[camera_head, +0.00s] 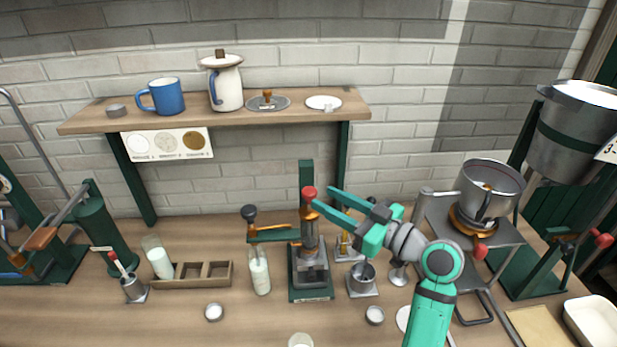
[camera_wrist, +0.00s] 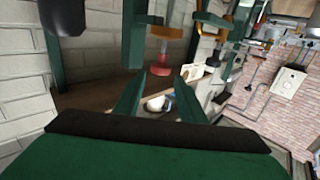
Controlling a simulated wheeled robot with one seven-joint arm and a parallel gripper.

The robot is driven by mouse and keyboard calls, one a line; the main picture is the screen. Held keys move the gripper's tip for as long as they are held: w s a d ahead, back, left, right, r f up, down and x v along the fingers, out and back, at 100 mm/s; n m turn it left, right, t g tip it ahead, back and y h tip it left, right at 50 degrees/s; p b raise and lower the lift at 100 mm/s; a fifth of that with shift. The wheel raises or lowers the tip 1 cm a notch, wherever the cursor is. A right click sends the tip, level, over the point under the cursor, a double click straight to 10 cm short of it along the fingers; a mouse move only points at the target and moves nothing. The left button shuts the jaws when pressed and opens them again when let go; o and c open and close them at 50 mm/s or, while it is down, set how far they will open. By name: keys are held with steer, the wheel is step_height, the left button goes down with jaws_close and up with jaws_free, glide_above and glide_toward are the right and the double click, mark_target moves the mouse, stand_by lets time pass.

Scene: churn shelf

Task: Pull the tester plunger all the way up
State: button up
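The tester (camera_head: 306,175) is a dark green stand with an upright column on a square base, in the middle of the bench in the head view. Its plunger is topped by a red knob (camera_head: 309,193), high on the column. My gripper (camera_head: 322,196) reaches in from the right with its green fingertips at the knob. In the wrist view the red knob (camera_wrist: 159,82) shows between the spread fingertips of my gripper (camera_wrist: 164,76), with a gap on each side. Whether the knob is fully between the fingers or just beyond the tips is hard to tell.
A lever with a dark knob (camera_head: 249,212) and a milk bottle (camera_head: 260,272) stand just left of the tester. A metal cup (camera_head: 362,280) stands to its right. A wall shelf (camera_head: 230,117) with a blue mug (camera_head: 168,97) and jug (camera_head: 227,88) is above and behind.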

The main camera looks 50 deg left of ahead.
steer(key=s+a, duration=0.1)
steer(key=a, duration=0.9)
steer(key=shift+s+a, duration=0.1)
steer(key=shift+c, duration=0.2)
